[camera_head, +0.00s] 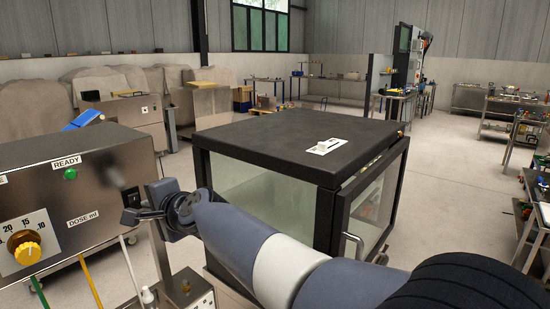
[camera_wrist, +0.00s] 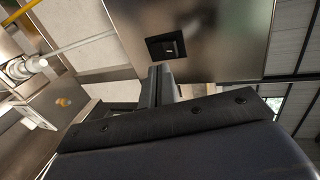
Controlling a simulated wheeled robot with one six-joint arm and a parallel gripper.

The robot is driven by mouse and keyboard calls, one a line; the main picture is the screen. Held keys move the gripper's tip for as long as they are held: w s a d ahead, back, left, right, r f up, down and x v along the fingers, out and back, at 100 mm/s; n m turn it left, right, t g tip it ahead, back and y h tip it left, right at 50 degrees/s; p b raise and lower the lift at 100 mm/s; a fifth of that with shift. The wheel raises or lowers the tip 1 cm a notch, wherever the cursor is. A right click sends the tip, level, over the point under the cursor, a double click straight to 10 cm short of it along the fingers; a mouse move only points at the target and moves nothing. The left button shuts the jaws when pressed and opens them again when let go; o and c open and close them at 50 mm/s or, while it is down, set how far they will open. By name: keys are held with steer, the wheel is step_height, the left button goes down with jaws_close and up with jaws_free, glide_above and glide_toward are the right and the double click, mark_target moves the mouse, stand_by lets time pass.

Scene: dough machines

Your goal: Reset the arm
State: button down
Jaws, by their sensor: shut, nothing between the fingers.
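My arm reaches from the lower right of the head view toward the left, and my gripper (camera_head: 130,207) is at its far end. It is in front of the right end of the steel dosing machine (camera_head: 90,170). In the wrist view my gripper (camera_wrist: 160,72) has its two dark fingers together, with nothing between them. The fingertips point at the machine's steel panel (camera_wrist: 220,30), just below a black square switch (camera_wrist: 166,46). Whether the fingertips touch the panel cannot be told.
A dark-topped glass cabinet (camera_head: 290,140) stands right of my gripper, behind my arm. The machine has a yellow dial knob (camera_head: 27,253) and a lit green READY lamp (camera_head: 70,174). Covered bulky shapes (camera_head: 35,110) stand behind. Open floor (camera_head: 450,190) lies to the right.

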steer(key=shift+s+d+r+g+h+p, duration=0.2)
steer(key=shift+r+g+h+p, duration=0.3)
steer(key=shift+p, duration=2)
steer(key=shift+b+v, duration=0.3)
steer(key=shift+v, duration=1.25)
steer(key=shift+d+f, duration=0.1)
steer(key=shift+t+y, duration=0.5)
steer(key=w+a+f+b, duration=0.2)
steer(key=b, duration=0.4)
steer(key=shift+w+a+f, duration=0.1)
steer(key=shift+a+f, duration=0.25)
steer(key=shift+a, duration=0.05)
steer(key=b, duration=0.4)
steer(key=shift+f+t+y, duration=0.3)
steer(key=shift+y, duration=0.1)
steer(key=b, duration=0.4)
steer(key=f+t+y+b, duration=0.1)
steer(key=b, duration=0.3)
steer(key=shift+s+d+b, duration=0.2)
steer(key=shift+d+b, duration=0.05)
steer(key=shift+b, duration=0.05)
